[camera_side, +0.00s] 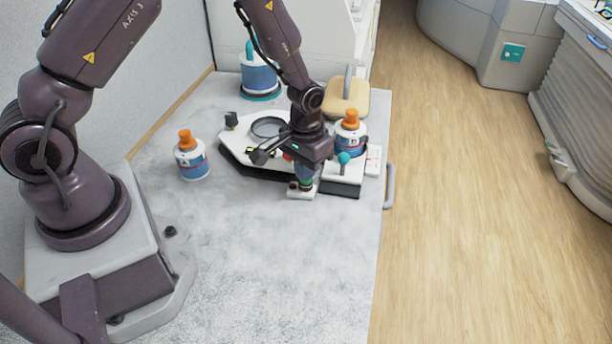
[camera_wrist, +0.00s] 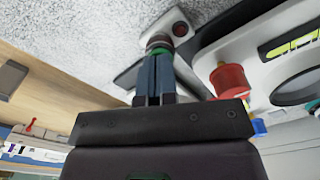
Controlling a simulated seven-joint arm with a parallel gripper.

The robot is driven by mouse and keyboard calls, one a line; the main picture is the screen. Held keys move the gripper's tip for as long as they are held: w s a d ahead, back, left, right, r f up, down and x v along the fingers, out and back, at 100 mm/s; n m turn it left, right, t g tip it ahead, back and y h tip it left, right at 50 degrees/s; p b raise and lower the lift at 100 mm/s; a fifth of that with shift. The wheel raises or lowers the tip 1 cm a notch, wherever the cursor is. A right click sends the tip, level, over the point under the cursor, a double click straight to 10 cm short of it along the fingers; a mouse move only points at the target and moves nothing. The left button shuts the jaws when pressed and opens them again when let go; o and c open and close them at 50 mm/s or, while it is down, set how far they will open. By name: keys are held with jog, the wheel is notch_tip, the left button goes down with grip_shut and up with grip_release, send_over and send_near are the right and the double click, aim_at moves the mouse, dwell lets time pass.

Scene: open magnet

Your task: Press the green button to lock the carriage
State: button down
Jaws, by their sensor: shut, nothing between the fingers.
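A small white button box (camera_side: 301,195) stands at the front edge of the white carriage device (camera_side: 240,152). A dark red button (camera_wrist: 180,28) sits on it, beside the fingertips in the wrist view. My gripper (camera_side: 305,182) points down over the box, shut and empty. In the wrist view its closed blue-grey fingers (camera_wrist: 159,58) end at the green button (camera_wrist: 157,50), of which only a green rim shows. The fingertips cover the rest of it. They look in contact or very close; I cannot tell whether the button is pressed down.
Bottle A (camera_side: 193,163) with an orange cap stands left of the device. Bottle B (camera_side: 352,139) stands on its right part, near a teal-knobbed lever (camera_side: 344,158). A blue-and-white container (camera_side: 259,77) stands behind. The grey tabletop in front (camera_side: 270,270) is clear.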

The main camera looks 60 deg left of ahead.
jog(key=shift+f, duration=0.2)
jog(key=shift+r, duration=3.55)
jog(key=s+r+m+t, duration=0.1)
jog(key=s+r+t, duration=0.1)
jog(key=s+r, duration=0.7)
jog(key=s+d+r+m+t, duration=0.1)
jog(key=s+r+m+t, duration=0.1)
jog(key=s+r, duration=0.7)
notch_tip(320, 180, up, 6)
jog(key=shift+d+f+t, duration=0.15)
jog(key=shift+t, duration=0.65)
